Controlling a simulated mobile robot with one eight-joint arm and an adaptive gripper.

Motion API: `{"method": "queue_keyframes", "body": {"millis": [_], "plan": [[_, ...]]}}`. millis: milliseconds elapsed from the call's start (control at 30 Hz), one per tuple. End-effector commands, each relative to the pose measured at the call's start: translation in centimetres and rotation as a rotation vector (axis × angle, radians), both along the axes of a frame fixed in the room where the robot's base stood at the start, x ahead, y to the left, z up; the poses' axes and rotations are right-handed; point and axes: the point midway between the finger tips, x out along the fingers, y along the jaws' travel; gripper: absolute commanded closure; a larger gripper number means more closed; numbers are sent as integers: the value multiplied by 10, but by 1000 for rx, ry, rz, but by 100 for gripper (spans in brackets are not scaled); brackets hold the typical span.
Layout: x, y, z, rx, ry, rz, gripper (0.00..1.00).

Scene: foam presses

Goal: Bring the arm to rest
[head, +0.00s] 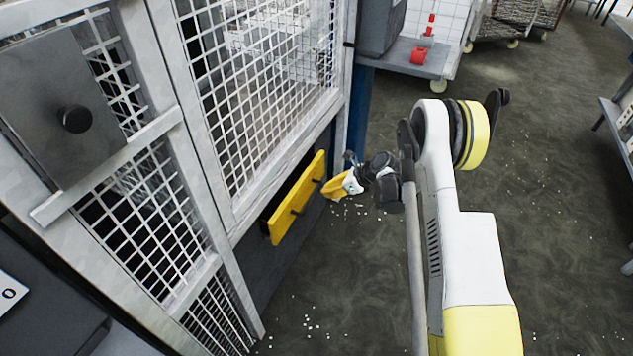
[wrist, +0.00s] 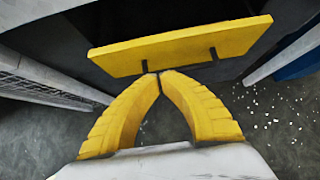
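My gripper (head: 338,187) is at the end of my arm, which reaches forward and left toward a machine front in the head view. In the wrist view its two yellow fingers (wrist: 159,76) curve inward and their tips meet, with nothing seen between them. A yellow flap (head: 297,198) with two dark brackets sits low on the machine, just left of my gripper.
A machine with white mesh guards (head: 262,90) stands close on the left. A grey cart (head: 425,60) with a red item stands behind. A shelf edge (head: 615,120) is at the far right. The dark floor (head: 560,200) right of my arm is open, with scattered white bits.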

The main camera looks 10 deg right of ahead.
Motion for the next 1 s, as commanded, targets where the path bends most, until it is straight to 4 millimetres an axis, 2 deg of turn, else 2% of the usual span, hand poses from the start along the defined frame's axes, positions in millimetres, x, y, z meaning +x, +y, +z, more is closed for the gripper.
{"method": "queue_keyframes", "body": {"millis": [233,333,467,600,667,800,1000], "plan": [[-2,-2,7,-8,-6,7,100],[-2,-2,29,-54,-39,46,100],[-9,-1,85,-178,-127,155,100],[-30,2,154,-353,-242,321,100],[-44,3,181,-428,-289,394,100],[-82,5,238,-603,-392,574,100],[-153,6,298,-849,-522,851,100]]}}
